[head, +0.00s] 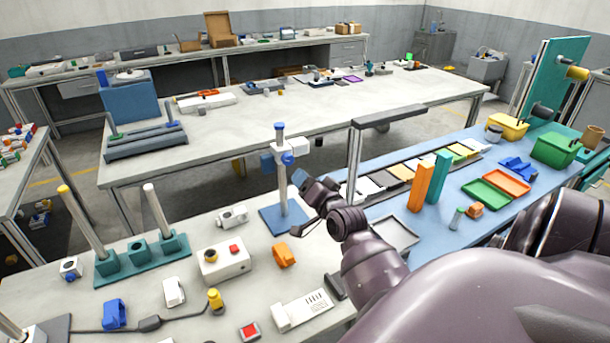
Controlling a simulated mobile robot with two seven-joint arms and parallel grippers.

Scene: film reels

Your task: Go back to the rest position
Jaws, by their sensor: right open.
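My right arm (440,290) reaches in from the lower right, over the near table and the blue mat. Its right gripper (306,205) is open, with nothing seen between its fingers. It is just right of a blue-based stand (280,180) with a grey post and blue clamp. From this view I cannot tell whether it touches the stand. My left gripper and left arm are not in view. No film reel can be made out clearly.
The near table (200,300) holds a white box with a red button (224,262), an orange part (284,255), a white device (302,310) and a teal rack (142,258) with posts. Upright orange (420,186) and teal blocks, trays and bins stand on the blue mat (445,225).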

